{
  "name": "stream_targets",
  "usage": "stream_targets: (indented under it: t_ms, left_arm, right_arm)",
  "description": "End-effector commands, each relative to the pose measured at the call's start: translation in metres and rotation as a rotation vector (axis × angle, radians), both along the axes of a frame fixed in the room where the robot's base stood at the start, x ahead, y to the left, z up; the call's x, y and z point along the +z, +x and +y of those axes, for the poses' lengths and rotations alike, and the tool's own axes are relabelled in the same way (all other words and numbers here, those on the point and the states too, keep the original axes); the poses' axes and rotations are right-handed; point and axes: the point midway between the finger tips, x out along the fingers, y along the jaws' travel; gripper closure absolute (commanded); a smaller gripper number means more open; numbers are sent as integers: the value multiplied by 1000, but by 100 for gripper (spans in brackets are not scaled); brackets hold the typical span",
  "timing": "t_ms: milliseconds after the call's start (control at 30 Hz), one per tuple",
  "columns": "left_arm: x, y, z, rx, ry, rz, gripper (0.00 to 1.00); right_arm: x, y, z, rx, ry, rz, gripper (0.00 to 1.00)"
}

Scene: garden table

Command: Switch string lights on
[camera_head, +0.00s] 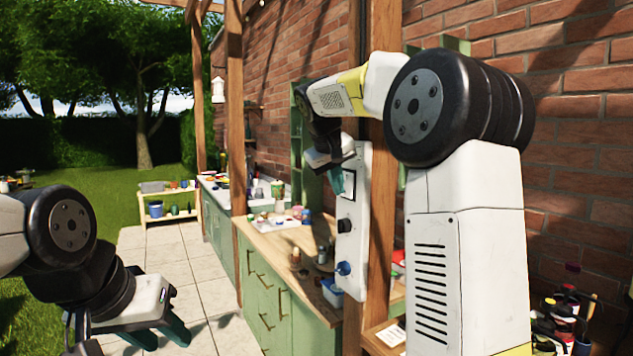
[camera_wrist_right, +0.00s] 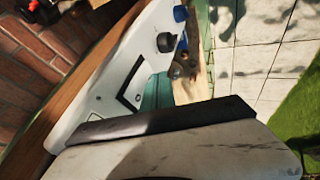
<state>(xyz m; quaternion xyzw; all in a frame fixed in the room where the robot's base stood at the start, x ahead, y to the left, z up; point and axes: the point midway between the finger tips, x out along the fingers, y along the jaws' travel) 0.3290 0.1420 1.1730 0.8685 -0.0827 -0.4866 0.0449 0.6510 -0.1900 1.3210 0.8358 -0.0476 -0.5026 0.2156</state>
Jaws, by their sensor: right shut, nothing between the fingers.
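A white control panel (camera_head: 350,245) is fixed upright on a wooden post. It carries a black-framed switch (camera_head: 348,184) near the top, a black round knob (camera_head: 344,225) below and a blue knob (camera_head: 343,268) lower down. In the right wrist view the panel (camera_wrist_right: 107,75) appears tilted, with the framed switch (camera_wrist_right: 131,82) and black knob (camera_wrist_right: 166,42). My right gripper (camera_head: 338,183) is shut and empty, its teal fingers beside the switch; I cannot tell if they touch it. My left gripper (camera_head: 165,338) is open and empty at lower left, far from the panel. No string lights are recognisable.
A green cabinet with a wooden counter (camera_head: 262,240) stands behind the panel and holds jars and small items. A brick wall (camera_head: 580,150) is at right, with bottles (camera_head: 565,315) below it. The paved floor (camera_head: 160,240) is mostly clear.

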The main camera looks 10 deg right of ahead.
Motion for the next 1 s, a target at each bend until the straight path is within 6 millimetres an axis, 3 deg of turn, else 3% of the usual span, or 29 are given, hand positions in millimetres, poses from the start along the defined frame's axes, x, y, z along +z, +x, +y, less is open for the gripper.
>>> stream_targets:
  t_ms: [767,1000]
  left_arm:
    - [0,0,0,0,0,0,64]
    - [0,0,0,0,0,0,64]
  right_arm:
    - [-3,4,-11,0,-1,0,100]
    - [6,4,-11,-1,-1,-2,100]
